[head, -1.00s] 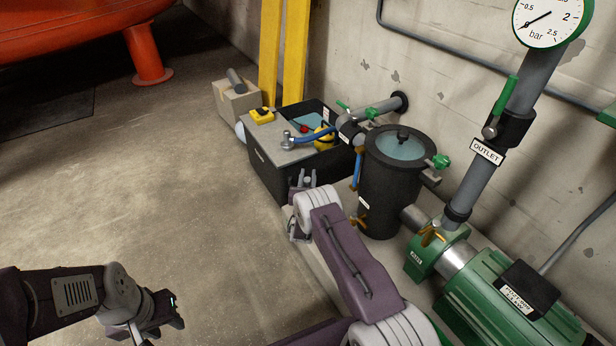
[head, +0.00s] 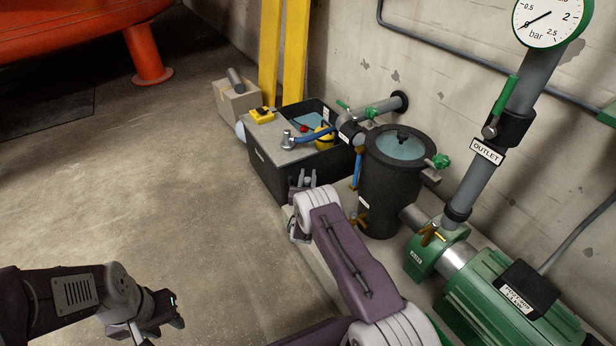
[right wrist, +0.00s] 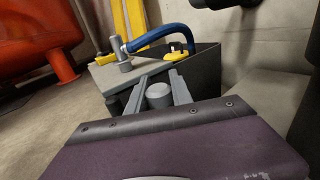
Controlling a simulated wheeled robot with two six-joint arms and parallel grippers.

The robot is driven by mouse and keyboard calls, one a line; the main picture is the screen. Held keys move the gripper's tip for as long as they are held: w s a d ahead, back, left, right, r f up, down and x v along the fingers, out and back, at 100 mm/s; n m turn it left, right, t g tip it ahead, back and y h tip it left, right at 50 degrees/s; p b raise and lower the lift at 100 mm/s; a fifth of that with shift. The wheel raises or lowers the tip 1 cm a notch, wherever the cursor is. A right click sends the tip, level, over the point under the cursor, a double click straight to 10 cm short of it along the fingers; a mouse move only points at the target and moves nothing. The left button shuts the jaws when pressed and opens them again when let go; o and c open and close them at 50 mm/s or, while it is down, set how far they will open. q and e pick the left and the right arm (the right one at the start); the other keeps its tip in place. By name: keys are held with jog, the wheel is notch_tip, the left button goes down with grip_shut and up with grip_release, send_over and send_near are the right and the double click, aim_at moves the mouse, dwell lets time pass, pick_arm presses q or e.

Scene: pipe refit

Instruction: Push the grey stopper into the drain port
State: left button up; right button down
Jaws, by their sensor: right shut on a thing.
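The grey stopper (right wrist: 158,94) is a short round plug with a pale cap. It sits between the two fingers of my right gripper (right wrist: 160,86), which is shut on it. In the head view my right gripper (head: 304,179) is in front of the dark bin, left of the black strainer pot (head: 388,205). The stopper shows there only as a small grey bit between the fingers. I cannot clearly make out the drain port; a small brass fitting (head: 362,218) shows low on the pot's left side. My left gripper (head: 178,309) hangs over the floor at lower left, apart from everything; its jaw gap is unclear.
A green pump (head: 500,300) and the outlet pipe (head: 480,170) stand at right. Open floor (head: 170,200) lies at left.

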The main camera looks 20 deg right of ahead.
aim_at(307, 186)
jog(key=shift+f+b, duration=0.35)
jog(key=shift+f, duration=0.1)
jog(key=c, duration=1.4)
grip_release()
jog(key=shift+s+a+r+p, duration=0.1)
jog(key=shift+s+a+p, duration=0.05)
jog(key=shift+s+p, duration=0.2)
jog(key=p+v, duration=0.3)
jog(key=v, duration=0.1)
jog(key=shift+a, duration=0.1)
jog(key=p+v, duration=0.3)
jog(key=v, duration=0.3)
jog(key=shift+s+p, duration=0.15)
jog(key=shift+p, duration=0.15)
